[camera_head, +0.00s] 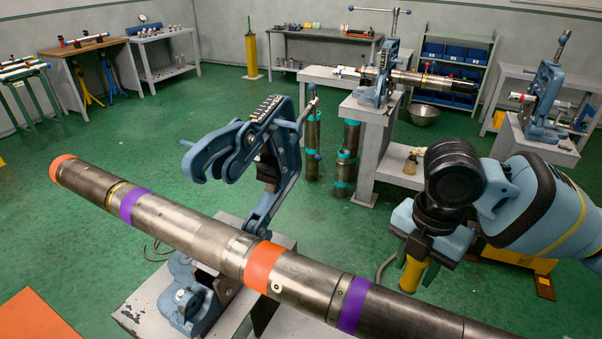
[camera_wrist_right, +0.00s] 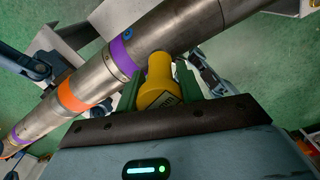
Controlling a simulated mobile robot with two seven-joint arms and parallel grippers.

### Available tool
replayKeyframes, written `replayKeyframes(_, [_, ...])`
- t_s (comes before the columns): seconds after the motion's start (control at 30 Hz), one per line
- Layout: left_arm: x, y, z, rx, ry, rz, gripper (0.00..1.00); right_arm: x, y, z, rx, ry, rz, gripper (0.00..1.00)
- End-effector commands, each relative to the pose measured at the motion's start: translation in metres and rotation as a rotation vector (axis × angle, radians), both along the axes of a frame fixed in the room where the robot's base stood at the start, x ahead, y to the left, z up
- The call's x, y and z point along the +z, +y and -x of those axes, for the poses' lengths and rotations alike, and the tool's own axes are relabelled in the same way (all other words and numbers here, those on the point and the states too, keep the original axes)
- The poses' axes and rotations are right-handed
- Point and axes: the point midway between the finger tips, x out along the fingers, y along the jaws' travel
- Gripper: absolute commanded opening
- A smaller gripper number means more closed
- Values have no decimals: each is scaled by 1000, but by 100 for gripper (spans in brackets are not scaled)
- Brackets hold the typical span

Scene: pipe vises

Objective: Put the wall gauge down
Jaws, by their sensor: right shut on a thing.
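My right gripper (camera_head: 416,268) is shut on a yellow wall gauge (camera_head: 411,278). It holds the gauge in the air on the right, in front of the yellow-legged base. In the right wrist view the gauge (camera_wrist_right: 161,78) is a yellow cylinder with a small label, between the green fingers (camera_wrist_right: 160,92). The far end of the gauge points toward the steel pipe (camera_wrist_right: 118,58); I cannot tell whether they touch. My left gripper is not in view.
The long pipe (camera_head: 180,215), with orange and purple bands, lies across a blue vise (camera_head: 190,296) whose yoke (camera_head: 245,145) is swung up. An orange surface (camera_head: 35,318) is at lower left. A grey stand with another vise (camera_head: 376,85) is behind. Green floor is open at left.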

Motion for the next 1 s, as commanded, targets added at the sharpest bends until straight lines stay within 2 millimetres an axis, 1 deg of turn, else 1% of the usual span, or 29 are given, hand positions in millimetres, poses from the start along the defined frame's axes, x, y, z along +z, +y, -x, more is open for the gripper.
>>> replayKeyframes(0.8, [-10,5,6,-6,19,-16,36,-39,8,-9,-1622,2,-1,11])
replayKeyframes(1.0, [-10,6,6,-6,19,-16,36,-48,9,-11,-1979,2,-1,11])
